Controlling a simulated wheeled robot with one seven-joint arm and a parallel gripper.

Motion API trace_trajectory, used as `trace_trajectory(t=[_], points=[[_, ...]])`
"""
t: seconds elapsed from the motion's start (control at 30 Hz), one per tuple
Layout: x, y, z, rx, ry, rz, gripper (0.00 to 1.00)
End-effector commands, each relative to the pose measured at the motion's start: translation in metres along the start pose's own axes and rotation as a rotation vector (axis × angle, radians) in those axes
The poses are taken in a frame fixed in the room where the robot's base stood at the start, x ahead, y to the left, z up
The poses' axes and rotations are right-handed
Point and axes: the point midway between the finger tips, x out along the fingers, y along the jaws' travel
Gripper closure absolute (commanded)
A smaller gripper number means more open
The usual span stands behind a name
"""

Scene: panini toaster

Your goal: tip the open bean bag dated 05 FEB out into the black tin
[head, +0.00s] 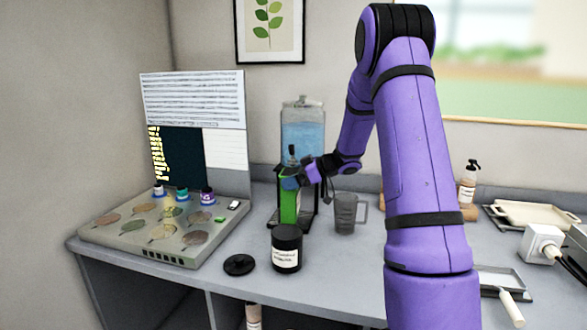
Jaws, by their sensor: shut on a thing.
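The black tin (286,236) stands upright near the counter's front, with a white label on its side. I cannot make out its opening clearly. A black round lid (239,264) lies on the counter to its left. My gripper (292,181) is shut on a green bag (288,208), which looks roughly upright. In the picture the bag is just above and behind the tin. No date can be read on it, and I cannot see whether its top is open. Whether its base touches anything is unclear.
A water dispenser (303,128) stands behind the bag. A grey mug (345,213) is close to the right of the tin. A board with leaf shapes and small jars (181,193) fills the left. A pump bottle (468,184) and trays (532,214) are at the right.

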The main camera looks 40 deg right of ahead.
Motion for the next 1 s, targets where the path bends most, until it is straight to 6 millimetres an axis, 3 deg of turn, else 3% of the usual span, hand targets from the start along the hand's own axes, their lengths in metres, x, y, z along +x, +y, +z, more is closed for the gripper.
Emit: trace_trajectory(t=[0.17, 0.8, 1.0], points=[[-0.002, 0.002, -0.005, -0.004, 0.001, 0.001, 0.42], [-0.029, 0.028, -0.069, -0.004, 0.002, 0.001, 0.42], [-0.031, 0.030, -0.074, -0.002, 0.000, 0.001, 0.42]])
